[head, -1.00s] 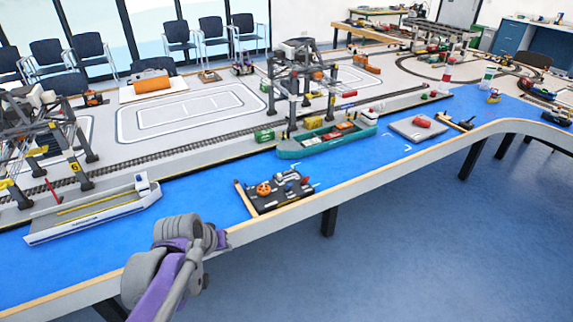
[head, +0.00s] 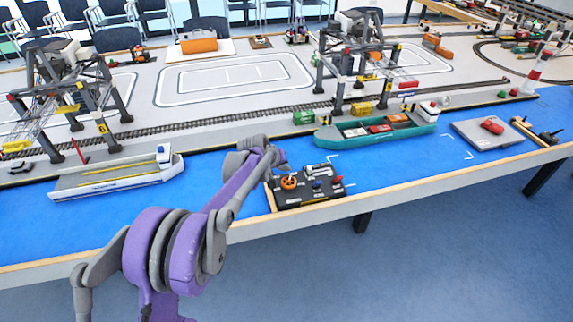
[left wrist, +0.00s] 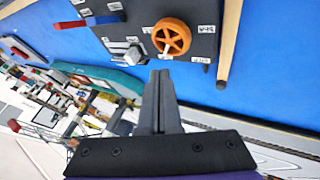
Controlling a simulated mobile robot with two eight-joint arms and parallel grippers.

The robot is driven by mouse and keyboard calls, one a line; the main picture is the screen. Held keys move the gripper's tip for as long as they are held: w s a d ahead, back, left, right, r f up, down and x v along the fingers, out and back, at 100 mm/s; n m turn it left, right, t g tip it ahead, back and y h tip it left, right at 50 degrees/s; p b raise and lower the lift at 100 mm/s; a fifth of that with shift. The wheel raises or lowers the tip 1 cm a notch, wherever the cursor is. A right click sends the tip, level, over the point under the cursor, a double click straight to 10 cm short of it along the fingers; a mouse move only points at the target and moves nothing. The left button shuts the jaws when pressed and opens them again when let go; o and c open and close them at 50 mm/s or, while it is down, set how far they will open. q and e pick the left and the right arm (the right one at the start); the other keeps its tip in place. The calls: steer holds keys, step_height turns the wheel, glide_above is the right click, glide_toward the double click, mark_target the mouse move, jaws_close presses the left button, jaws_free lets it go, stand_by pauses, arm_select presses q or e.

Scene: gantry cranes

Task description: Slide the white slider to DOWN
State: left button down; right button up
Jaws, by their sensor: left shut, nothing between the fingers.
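The black control panel (head: 302,197) lies at the front edge of the blue table. In the left wrist view the wheel (left wrist: 172,37), the grey-white piece (left wrist: 127,53) and small white labels show close up. My left gripper (left wrist: 160,76) is shut and empty, its tips just short of the panel's edge near the wheel. It also shows at the panel's back left (head: 280,162). My right gripper is out of view.
A white ship (head: 115,178) lies left of my arm, a green ship (head: 376,130) behind and right of the panel. Gantry cranes (head: 352,60) stand farther back. A grey pad (head: 487,134) with a red piece lies to the right. Blue table surface is free around the panel.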

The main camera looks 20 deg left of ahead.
mark_target(306, 172)
arm_select(q)
steer(key=x, duration=0.6)
steer(key=shift+w, duration=0.15)
steer(key=shift+w+d+r+p, duration=0.15)
steer(key=shift+w+d, duration=0.15)
steer(key=shift+d, duration=0.25)
steer(key=shift+w+d+p, duration=0.15)
steer(key=shift+w+d, duration=0.15)
steer(key=shift+d, duration=0.25)
steer(key=shift+w+d, duration=0.45)
steer(key=shift+d, duration=0.15)
